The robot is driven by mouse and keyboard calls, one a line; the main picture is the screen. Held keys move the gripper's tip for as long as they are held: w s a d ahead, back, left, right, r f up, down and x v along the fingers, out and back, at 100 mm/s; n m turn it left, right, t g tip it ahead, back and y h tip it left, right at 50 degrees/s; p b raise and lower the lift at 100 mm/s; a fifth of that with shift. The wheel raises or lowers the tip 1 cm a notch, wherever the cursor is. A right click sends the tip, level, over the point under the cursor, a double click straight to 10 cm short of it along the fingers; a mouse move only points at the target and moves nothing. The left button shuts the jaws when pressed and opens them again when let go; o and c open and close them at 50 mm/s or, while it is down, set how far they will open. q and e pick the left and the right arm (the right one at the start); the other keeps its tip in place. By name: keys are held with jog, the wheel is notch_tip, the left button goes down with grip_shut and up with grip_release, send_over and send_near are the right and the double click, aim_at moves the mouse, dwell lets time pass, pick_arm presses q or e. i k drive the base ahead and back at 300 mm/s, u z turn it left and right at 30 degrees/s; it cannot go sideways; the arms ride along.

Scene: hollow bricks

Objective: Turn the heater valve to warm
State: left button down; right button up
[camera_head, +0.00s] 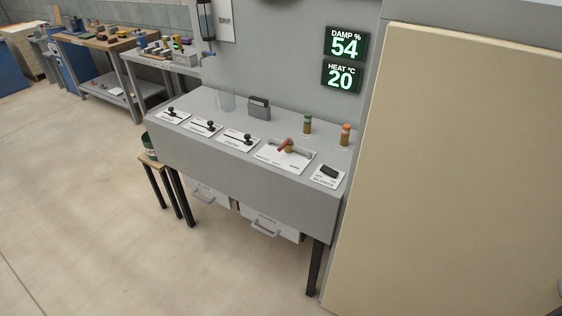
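The heater valve (287,146) is on the sloped top of a grey control console, right of centre. It has a reddish-brown lever on a brass-coloured hub, set on a white labelled plate (270,161). The lever tilts toward the lower left; the plate's lettering is too small to read. A wall display (342,76) reads HEAT °C 20. Neither of my grippers shows in the head view.
Three black slide levers (209,126) and a black switch (328,171) share the console top (225,160). Green-capped (307,124) and orange-capped (346,134) bottles stand behind the valve. A stool (154,161) is at left, a large beige panel (450,170) at right. Floor in front is clear.

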aim_at(289, 139)
jog(key=u, duration=0.65)
jog(key=i, duration=0.95)
jog(key=z, duration=0.2)
